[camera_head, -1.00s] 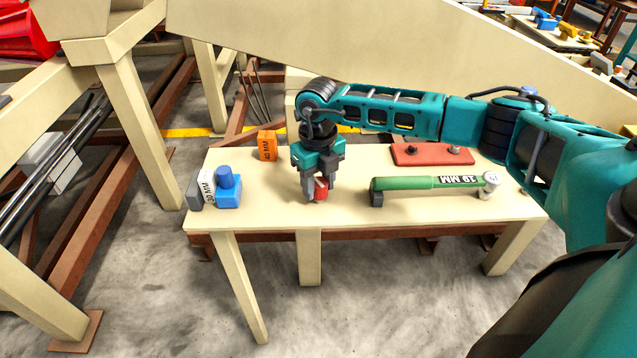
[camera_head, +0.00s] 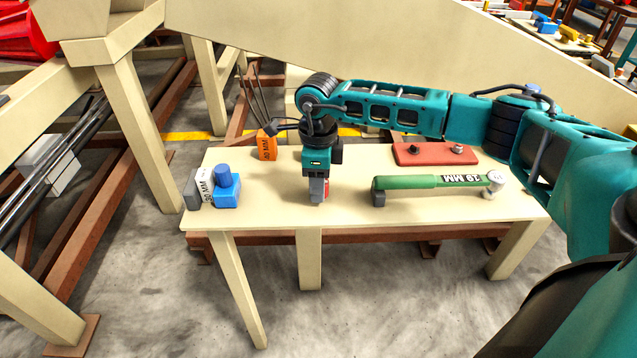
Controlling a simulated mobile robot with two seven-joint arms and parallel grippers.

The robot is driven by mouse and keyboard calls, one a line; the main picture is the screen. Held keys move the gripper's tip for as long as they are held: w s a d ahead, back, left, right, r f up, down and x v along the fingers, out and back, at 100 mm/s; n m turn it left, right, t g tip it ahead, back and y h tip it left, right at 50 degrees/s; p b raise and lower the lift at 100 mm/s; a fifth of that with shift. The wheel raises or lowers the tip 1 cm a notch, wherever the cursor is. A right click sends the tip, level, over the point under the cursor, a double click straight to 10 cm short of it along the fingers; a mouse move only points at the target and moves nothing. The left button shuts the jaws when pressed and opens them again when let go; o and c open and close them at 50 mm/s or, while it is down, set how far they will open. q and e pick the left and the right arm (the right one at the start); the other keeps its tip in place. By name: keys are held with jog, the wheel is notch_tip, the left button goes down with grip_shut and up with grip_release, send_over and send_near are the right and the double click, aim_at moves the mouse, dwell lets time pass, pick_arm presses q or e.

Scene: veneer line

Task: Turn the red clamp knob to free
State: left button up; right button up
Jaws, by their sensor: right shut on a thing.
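The red clamp knob (camera_head: 327,188) shows as a small red patch near the front middle of the table. My right gripper (camera_head: 319,198) points straight down over it and is shut on it. The fingers and palm hide most of the knob, so its exact angle cannot be told. What the knob is mounted on is also hidden. My left gripper is not in view.
On the table (camera_head: 260,210), a blue block with a knob (camera_head: 227,190) and a grey-white marked block (camera_head: 203,185) stand left. An orange block (camera_head: 267,148) stands behind. A green-handled tool (camera_head: 420,182) and a red plate (camera_head: 430,154) lie right.

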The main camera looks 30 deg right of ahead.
jog(key=shift+w+a+r+n, duration=0.1)
jog(key=shift+w+r+n, duration=0.05)
jog(key=shift+n, duration=0.75)
jog(key=o, duration=0.8)
jog(key=shift+o, duration=1.3)
notch_tip(320, 180, up, 13)
jog(key=shift+p, duration=0.4)
